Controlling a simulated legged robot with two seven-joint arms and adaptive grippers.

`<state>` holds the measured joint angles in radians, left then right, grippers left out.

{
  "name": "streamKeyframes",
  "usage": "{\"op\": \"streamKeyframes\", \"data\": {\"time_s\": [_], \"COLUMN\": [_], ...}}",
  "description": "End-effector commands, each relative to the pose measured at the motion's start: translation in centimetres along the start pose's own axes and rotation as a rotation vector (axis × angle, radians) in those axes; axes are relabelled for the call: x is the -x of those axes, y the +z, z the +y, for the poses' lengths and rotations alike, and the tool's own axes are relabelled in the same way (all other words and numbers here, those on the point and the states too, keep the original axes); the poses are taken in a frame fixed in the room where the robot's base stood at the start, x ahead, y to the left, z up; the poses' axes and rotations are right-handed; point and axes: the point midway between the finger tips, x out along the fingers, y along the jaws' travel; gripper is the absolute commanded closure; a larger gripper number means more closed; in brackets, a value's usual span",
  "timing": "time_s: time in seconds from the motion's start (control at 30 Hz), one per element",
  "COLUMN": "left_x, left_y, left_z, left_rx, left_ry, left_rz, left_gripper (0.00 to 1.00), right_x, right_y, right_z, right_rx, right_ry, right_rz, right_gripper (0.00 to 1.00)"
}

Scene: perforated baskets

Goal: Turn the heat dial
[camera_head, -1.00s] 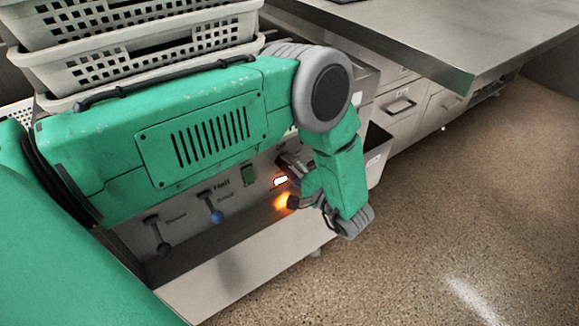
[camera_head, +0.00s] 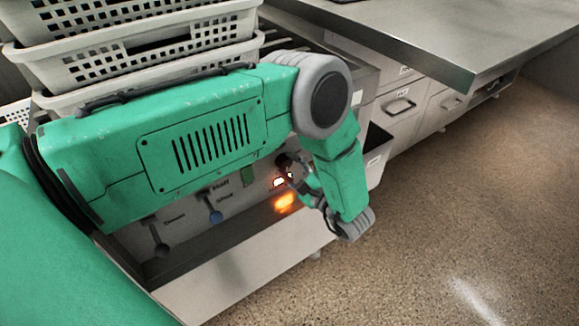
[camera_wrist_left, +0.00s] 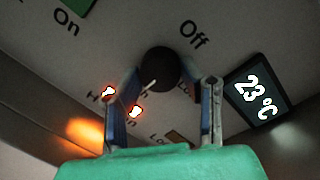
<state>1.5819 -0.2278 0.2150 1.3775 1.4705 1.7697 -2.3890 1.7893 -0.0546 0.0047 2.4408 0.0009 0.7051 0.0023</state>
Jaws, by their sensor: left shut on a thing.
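The heat dial (camera_wrist_left: 160,66) is a round black knob with a white pointer mark, on a grey control panel (camera_wrist_left: 225,45). In the left wrist view its pointer slants down and to the left. In the head view the dial (camera_head: 283,160) shows small beside my green left arm. My left gripper (camera_wrist_left: 173,82) has one finger on each side of the dial and is shut on it. It also shows in the head view (camera_head: 292,174), partly hidden by the wrist. A small display (camera_wrist_left: 255,96) right of the dial reads 23 °C. My right gripper is not in view.
A green switch (camera_head: 248,177) sits between. Stacked perforated baskets (camera_head: 135,42) stand behind my arm. A metal counter (camera_head: 420,40) is at upper right; the floor is clear.

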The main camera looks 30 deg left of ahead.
Motion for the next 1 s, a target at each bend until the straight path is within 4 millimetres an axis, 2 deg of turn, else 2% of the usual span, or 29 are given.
{"op": "streamKeyframes", "data": {"time_s": [0.4, 0.43, 0.47, 0.5, 0.83, 1.0], "left_x": [0.1, 0.1, 0.1, 0.1, 0.3, 2.4], "left_y": [-0.3, -0.3, -0.2, -0.2, 0.0, -0.1], "left_z": [-0.1, -0.1, -0.1, -0.1, 0.0, 0.0], "left_rx": [-0.002, -0.002, -0.002, -0.002, -0.004, -0.004], "left_ry": [-0.002, -0.002, -0.001, -0.001, -0.001, -0.001], "left_rz": [0.009, 0.009, 0.009, 0.008, 0.004, 0.006], "left_gripper": [0.94, 0.58, 0.48, 0.45, 0.45, 0.45], "right_x": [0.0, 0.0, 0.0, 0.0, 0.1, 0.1], "right_y": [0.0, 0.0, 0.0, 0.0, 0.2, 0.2], "right_z": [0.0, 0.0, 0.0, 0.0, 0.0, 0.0], "right_rx": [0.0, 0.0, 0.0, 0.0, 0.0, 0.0], "right_ry": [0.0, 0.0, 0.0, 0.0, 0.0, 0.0], "right_rz": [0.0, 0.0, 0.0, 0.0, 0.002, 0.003], "right_gripper": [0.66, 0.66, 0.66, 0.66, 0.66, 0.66]}}
